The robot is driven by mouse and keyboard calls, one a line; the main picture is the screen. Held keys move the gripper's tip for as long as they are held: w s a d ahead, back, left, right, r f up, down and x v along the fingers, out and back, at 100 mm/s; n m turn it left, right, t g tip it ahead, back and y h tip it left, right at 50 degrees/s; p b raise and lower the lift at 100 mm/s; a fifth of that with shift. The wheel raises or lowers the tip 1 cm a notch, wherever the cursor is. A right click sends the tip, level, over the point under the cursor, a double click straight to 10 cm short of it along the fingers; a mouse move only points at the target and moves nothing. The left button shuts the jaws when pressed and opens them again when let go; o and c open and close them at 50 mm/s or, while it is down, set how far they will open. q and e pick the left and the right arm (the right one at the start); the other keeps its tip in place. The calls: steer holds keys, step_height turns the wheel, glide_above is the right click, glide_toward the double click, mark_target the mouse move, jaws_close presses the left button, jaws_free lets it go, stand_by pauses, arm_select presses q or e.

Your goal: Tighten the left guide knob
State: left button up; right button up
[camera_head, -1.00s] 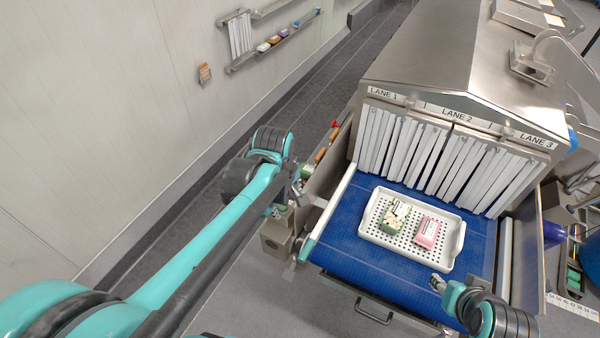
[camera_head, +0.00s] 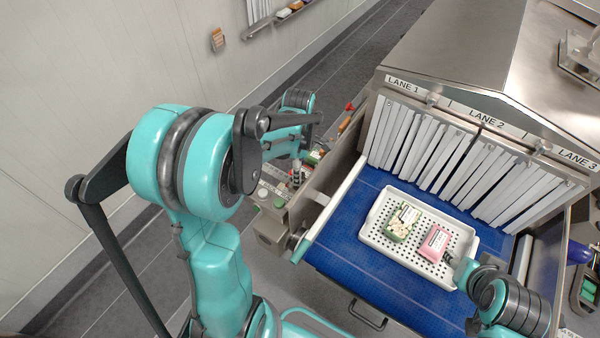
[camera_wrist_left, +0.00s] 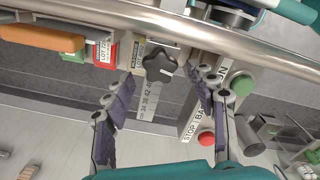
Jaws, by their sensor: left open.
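In the left wrist view a black star-shaped knob (camera_wrist_left: 160,66) sits below a metal rail, above a numbered scale (camera_wrist_left: 150,98). My left gripper (camera_wrist_left: 160,92) is open, with one finger on each side below the knob, and nothing shows held between them. In the head view my left gripper (camera_head: 297,172) is over the control ledge on the left side of the conveyor, and I cannot make out the knob there. My right gripper (camera_head: 452,264) is at the right edge of the white tray; its fingers are too small to read.
The white tray (camera_head: 372,222) holds a green patterned pack (camera_head: 401,222) and a pink pack (camera_head: 435,243) on the blue belt (camera_head: 345,240). A green button (camera_wrist_left: 242,84) and a red stop button (camera_wrist_left: 206,138) stand right of the knob. Strip curtains hang behind the tray.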

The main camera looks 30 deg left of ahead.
arm_select(q)
steer(key=shift+w+f, duration=0.2)
steer(key=shift+f, duration=0.95)
steer(key=shift+s+f, duration=0.2)
steer(key=c, duration=1.2)
steer(key=shift+o, duration=0.2)
steer(key=shift+w, duration=0.1)
